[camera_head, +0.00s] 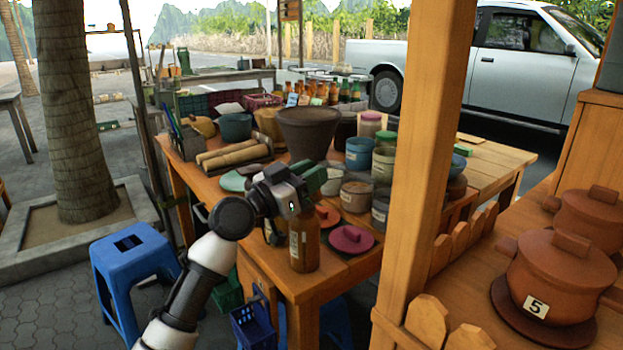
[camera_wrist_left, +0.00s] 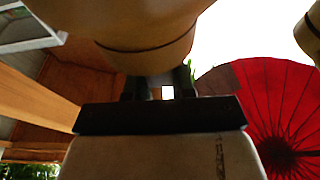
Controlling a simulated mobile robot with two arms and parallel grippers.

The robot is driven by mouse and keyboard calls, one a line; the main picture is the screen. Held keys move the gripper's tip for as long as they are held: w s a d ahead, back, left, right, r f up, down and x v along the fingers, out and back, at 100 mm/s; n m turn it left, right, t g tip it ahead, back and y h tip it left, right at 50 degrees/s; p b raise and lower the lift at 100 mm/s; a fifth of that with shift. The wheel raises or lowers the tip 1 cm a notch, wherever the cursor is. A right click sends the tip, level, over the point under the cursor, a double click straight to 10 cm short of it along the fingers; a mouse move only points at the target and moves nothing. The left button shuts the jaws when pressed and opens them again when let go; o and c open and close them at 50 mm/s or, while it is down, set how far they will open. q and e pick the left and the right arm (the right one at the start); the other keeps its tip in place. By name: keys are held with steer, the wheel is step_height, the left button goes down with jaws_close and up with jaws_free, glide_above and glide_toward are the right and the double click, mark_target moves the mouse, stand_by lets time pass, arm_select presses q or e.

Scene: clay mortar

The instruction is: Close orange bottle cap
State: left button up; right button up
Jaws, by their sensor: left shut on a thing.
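The orange-brown bottle (camera_head: 304,243) stands upright near the front corner of the wooden table, with a pale label on its side. My left gripper (camera_head: 308,186) comes in from the left at the height of the bottle's top and is shut on it. The bottle's neck and cap are hidden behind the gripper, so I cannot tell how the cap sits. In the left wrist view, the dark fingers of this gripper (camera_wrist_left: 160,90) show below a large rounded tan thing (camera_wrist_left: 150,40). My right gripper is not in view.
A pink-red lid (camera_head: 351,239) lies right of the bottle. Jars (camera_head: 357,192) and a large dark pot (camera_head: 308,132) stand behind. A wooden post (camera_head: 420,150) rises on the right. A blue stool (camera_head: 135,265) stands left of the table (camera_head: 335,268).

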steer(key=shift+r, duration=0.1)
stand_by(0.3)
arm_select(q)
steer(key=o, duration=0.9)
steer(key=shift+o, duration=0.2)
steer(key=v, duration=1.1)
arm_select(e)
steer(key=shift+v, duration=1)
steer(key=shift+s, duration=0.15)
